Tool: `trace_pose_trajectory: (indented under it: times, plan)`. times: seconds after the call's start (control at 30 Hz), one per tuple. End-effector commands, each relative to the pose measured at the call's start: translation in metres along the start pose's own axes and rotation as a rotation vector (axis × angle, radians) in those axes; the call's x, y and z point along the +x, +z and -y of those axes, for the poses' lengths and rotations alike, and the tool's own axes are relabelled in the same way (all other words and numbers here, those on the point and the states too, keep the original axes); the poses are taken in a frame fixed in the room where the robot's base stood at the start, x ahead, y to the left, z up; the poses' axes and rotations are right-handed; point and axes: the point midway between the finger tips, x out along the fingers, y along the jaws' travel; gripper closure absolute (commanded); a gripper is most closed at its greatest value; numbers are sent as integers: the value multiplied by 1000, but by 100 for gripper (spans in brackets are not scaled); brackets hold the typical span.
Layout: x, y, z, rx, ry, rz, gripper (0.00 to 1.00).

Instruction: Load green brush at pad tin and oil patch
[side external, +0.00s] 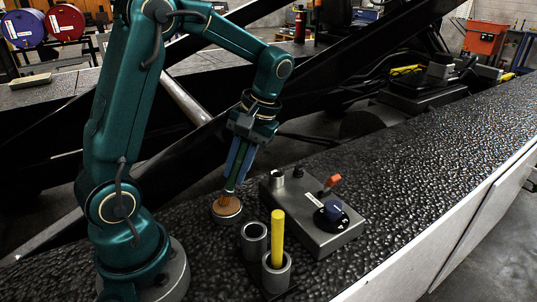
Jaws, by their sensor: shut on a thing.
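My gripper (233,176) points down with its blue fingers shut on the slim green brush (230,187). The brush's lower end is at the orange-brown pad of the round pad tin (227,212). Whether the tip touches the pad or hangs just above it I cannot tell. The tin stands on the dark textured surface, left of a grey box. Much of the brush is hidden between the fingers. I cannot make out an oil patch.
A yellow brush (278,236) stands upright in the front holder cup (276,276). The cup behind it (254,238) looks empty. The surface to the right is clear.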

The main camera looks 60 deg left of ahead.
Motion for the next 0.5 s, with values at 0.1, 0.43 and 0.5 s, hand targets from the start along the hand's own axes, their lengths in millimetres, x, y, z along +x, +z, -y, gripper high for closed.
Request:
trace_pose_trajectory:
  times: [0.1, 0.43, 0.5]
  plan:
    - [2, 0, 0, 1, 0, 2, 100]
    - [-14, 1, 4, 0, 1, -1, 100]
    - [-19, 2, 6, 0, 1, -2, 100]
